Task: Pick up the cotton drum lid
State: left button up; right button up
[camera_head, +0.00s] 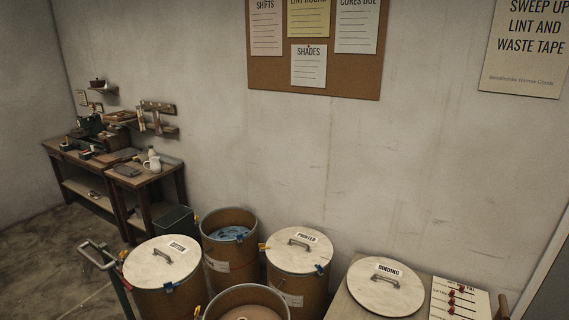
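The cotton drum lid (150,271) is a round, pale, mottled disc with a raised metal handle (163,256) and a label reading COTTON (178,247). It sits flat on top of a brown drum (165,300) at the lower left of the head view. Coloured clips show at the drum's rim. Neither of my grippers is in view.
An open drum (208,250) with blue contents stands behind right; another open drum (283,301) is in front. The PRINTED lid (285,259) covers a third drum. The BINDING lid (372,296) lies on a table at right. A metal handle frame (92,258) stands close left.

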aim_at(161, 261)
jog(key=j+u, duration=0.15)
jog(key=u, duration=1.7)
jog(key=i+l+u, duration=0.2)
jog(key=i, duration=1.75)
jog(key=i+j, duration=0.1)
jog(key=i, duration=0.45)
jog(key=i+j+z, duration=0.15)
jog(key=i, duration=0.45)
jog(key=i+j, duration=0.1)
jog(key=i, duration=0.45)
jog(key=i+l+z, duration=0.15)
jog(key=i+z, duration=0.3)
jog(key=i+l+z, duration=0.1)
jog(key=z, duration=0.35)
jog(key=i+j+z, duration=0.15)
jog(key=i+z, duration=0.3)
jog(key=i+j+z, duration=0.2)
jog(key=i+z, duration=0.25)
jog(key=k, duration=0.1)
